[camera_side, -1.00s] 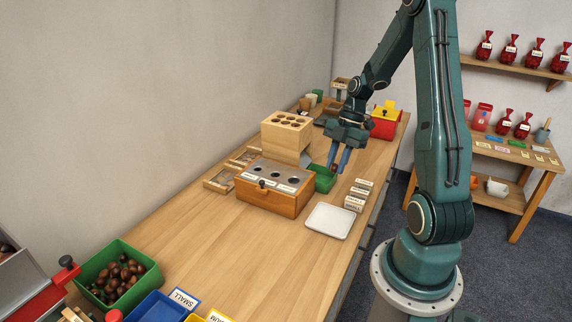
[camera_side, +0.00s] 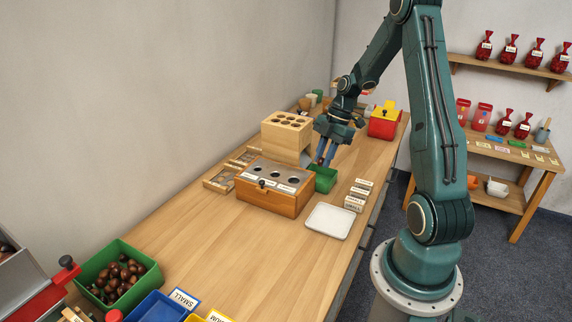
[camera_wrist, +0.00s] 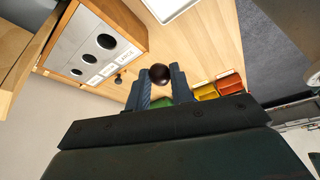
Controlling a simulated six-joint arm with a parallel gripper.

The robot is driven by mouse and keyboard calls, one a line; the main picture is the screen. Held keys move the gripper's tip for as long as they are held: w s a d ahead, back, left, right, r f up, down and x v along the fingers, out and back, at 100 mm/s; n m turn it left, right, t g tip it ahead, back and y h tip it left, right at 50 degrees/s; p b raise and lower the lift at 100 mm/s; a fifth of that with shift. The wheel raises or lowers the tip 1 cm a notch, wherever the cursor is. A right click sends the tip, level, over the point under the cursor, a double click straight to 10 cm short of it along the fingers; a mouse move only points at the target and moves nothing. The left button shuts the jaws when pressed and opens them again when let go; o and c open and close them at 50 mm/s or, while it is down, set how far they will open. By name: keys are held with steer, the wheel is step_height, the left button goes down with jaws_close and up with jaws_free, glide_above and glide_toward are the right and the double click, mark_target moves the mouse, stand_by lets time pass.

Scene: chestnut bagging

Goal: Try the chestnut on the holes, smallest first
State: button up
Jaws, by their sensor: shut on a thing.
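A dark brown chestnut (camera_wrist: 159,73) is held between the fingertips of my gripper (camera_wrist: 160,80) in the wrist view. In the side view my gripper (camera_side: 325,160) points down just above the small green bin (camera_side: 324,185); the chestnut cannot be made out there. The wooden gauge box (camera_side: 272,203) stands left of and in front of my gripper. Its grey top plate (camera_side: 258,173) has three round holes in a row with white labels in front. In the wrist view the holes (camera_wrist: 90,58) lie at upper left, apart from the chestnut, and grow in size along the row.
A tall wooden block with holes (camera_side: 288,139) stands close behind the gauge box. A white tray (camera_side: 329,221) and small label blocks (camera_side: 356,204) lie to the right. A green bin of chestnuts (camera_side: 146,262) is at front left. A red box (camera_side: 383,128) stands behind. The front table middle is clear.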

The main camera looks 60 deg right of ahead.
steer(key=w+d+f+m+t+h, duration=0.1)
steer(key=w+m, duration=0.3)
steer(key=w, duration=0.8)
steer(key=w+d+f+m+t+h, duration=0.1)
steer(key=w+m, duration=0.3)
steer(key=w, duration=0.7)
steer(key=shift+w+d+f, duration=0.15)
steer(key=shift+w+f, duration=0.25)
steer(key=shift+f, duration=0.25)
steer(key=shift+f, duration=0.2)
steer(key=shift+f, duration=2.5)
steer(key=shift+f, duration=0.6)
steer(key=o, duration=1)
steer(key=shift+o, duration=0.2)
steer(key=shift+r, duration=0.1)
steer(key=shift+r, duration=2.9)
